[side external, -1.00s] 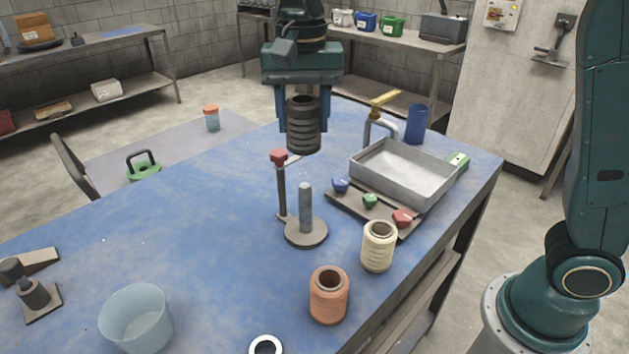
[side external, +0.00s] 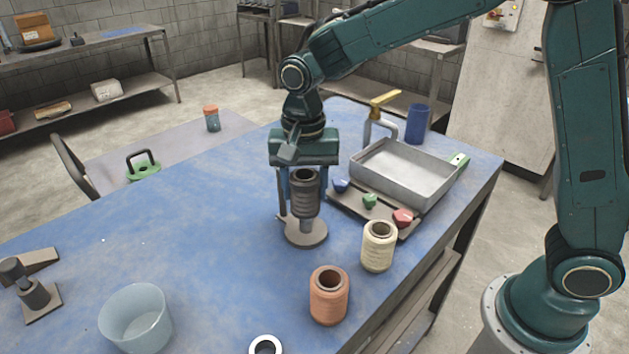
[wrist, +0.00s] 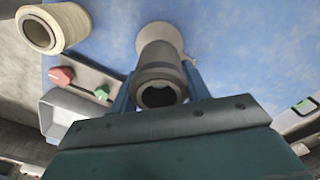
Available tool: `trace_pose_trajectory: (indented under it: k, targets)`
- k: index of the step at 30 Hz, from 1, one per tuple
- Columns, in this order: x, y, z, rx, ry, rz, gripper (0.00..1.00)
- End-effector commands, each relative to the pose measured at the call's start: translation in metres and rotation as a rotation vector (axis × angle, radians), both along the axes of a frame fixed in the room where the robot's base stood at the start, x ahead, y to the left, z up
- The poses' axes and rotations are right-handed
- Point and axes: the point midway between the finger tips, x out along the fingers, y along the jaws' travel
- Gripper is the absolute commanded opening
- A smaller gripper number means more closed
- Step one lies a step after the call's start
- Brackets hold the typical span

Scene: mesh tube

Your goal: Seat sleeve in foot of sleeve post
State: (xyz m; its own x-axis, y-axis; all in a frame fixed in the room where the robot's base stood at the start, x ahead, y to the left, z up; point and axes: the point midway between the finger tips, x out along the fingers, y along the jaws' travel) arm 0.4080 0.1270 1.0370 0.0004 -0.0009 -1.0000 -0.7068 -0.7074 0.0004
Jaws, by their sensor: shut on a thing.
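The dark grey ribbed sleeve (side external: 306,196) is upright in my gripper (side external: 303,188), which is shut on it. The sleeve is over the sleeve post (side external: 306,237) and looks to be around its upright. Its lower end is above the round foot, with a short length of the upright showing below. In the wrist view, the sleeve (wrist: 160,75) shows its open end between my blue fingers, and the round foot (wrist: 160,35) lies beyond it. How the upright sits inside the bore is hard to tell.
Cream (side external: 379,247) and orange (side external: 329,297) spools stand to the right and front. A panel with blue, green and red knobs (side external: 370,201) and a metal tray (side external: 405,172) lie to the right. A translucent bowl (side external: 136,319) stands front left. The left tabletop is mostly clear.

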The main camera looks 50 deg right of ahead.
Motion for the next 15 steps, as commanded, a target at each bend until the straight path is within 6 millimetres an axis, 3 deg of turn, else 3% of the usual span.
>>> trace_pose_trajectory:
  k: [15]
  targets:
    - [0.000,0.000,-0.041,-0.001,0.001,0.000,0.22]
